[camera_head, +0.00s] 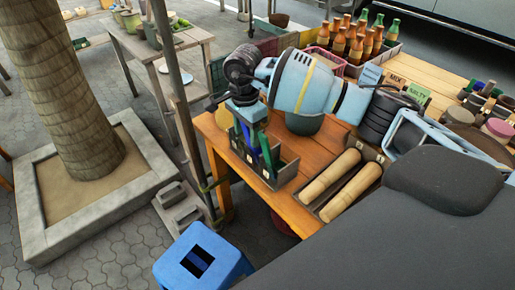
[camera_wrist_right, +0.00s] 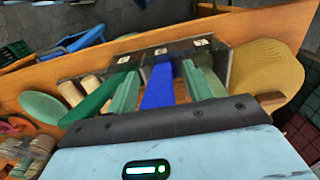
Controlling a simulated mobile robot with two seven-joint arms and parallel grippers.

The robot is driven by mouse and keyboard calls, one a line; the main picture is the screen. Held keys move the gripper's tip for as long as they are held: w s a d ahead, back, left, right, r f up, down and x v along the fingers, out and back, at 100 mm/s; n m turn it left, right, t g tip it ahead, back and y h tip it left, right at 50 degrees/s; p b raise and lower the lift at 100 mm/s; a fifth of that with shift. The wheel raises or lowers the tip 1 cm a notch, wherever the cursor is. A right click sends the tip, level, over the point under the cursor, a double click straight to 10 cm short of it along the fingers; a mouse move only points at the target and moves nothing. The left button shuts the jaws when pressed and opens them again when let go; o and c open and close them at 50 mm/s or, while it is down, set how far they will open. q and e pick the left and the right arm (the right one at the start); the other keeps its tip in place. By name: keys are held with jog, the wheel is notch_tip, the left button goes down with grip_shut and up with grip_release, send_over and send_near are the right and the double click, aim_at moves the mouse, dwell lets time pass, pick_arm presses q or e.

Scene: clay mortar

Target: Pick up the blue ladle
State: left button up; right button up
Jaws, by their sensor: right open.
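My right gripper (camera_head: 250,125) reaches down over a dark utensil box (camera_head: 284,174) at the left end of the wooden table. It is open and also shows in the right wrist view (camera_wrist_right: 162,82). The blue ladle (camera_wrist_right: 158,90) shows there as a blue handle between the two pale green fingers, with no clear grip on it. In the head view the blue ladle (camera_head: 254,152) is mostly hidden by the gripper and green pieces. A darker green utensil (camera_wrist_right: 94,103) lies left of the fingers. My left gripper is not in view.
Two wooden rolling pins (camera_head: 345,187) lie in a tray right of the box. A green-grey bowl (camera_head: 304,124) stands behind it, partly hidden by my arm. Bottles (camera_head: 355,45) stand farther back. A blue stool (camera_head: 203,257) stands on the floor in front.

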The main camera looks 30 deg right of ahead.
grip_shut()
dwell(0.3)
notch_tip(320, 180, up, 10)
jog(key=shift+r, duration=0.1)
dwell(0.5)
jog(key=c, duration=0.7)
grip_release()
jog(key=shift+c, duration=0.2)
grip_shut()
